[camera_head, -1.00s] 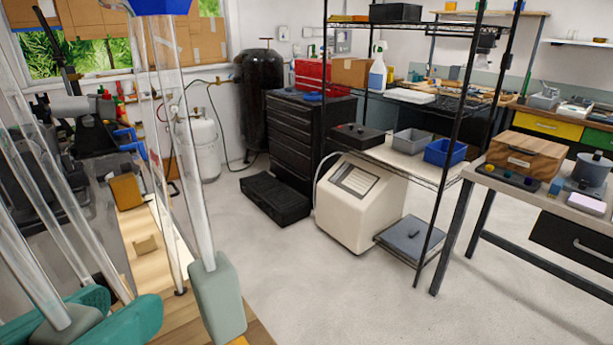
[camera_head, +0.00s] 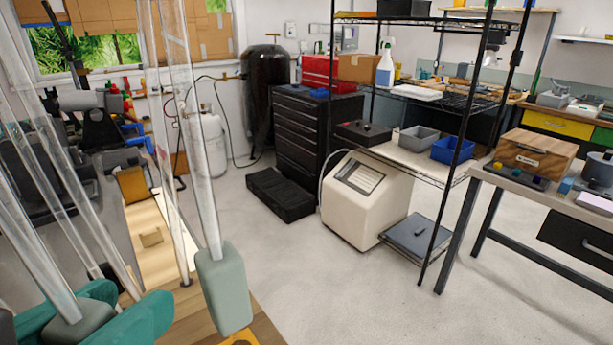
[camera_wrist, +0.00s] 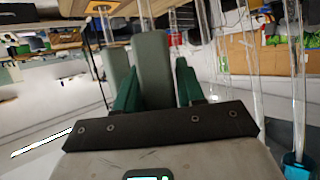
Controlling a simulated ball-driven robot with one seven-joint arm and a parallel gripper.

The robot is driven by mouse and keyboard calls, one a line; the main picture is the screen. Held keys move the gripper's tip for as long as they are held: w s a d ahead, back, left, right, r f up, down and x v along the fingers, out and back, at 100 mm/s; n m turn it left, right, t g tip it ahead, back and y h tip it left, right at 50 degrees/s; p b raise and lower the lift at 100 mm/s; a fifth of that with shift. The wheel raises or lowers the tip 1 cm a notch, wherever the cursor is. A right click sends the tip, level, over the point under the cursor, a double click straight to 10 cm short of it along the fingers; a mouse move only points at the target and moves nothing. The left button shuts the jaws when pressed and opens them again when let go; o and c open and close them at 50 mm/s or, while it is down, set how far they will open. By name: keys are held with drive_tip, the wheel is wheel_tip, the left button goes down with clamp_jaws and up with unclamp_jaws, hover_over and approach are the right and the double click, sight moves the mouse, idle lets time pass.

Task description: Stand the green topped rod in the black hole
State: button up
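My gripper (camera_head: 95,315), with teal fingers, is at the lower left of the head view. Its fingers are on both sides of a grey-green block (camera_head: 75,325) on a clear glass rod (camera_head: 30,250), seemingly closed on it. The wrist view, which looks upside down, also shows the fingers (camera_wrist: 157,92) and the block (camera_wrist: 153,65) between them. A second grey-green block (camera_head: 222,290) is on another rod (camera_head: 200,130) to the right. The rods' upper ends are cut off in the head view, so I see no green top. I cannot make out the black hole.
More upright clear rods stand close by on the left. A wooden board (camera_head: 150,240) lies below, with an orange ring (camera_head: 240,338) at its near edge. A blue-capped rod end (camera_wrist: 298,168) shows in the wrist view. Open floor (camera_head: 310,285) lies right, before a wire shelf.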

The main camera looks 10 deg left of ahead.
drive_tip(key=o, duration=0.4)
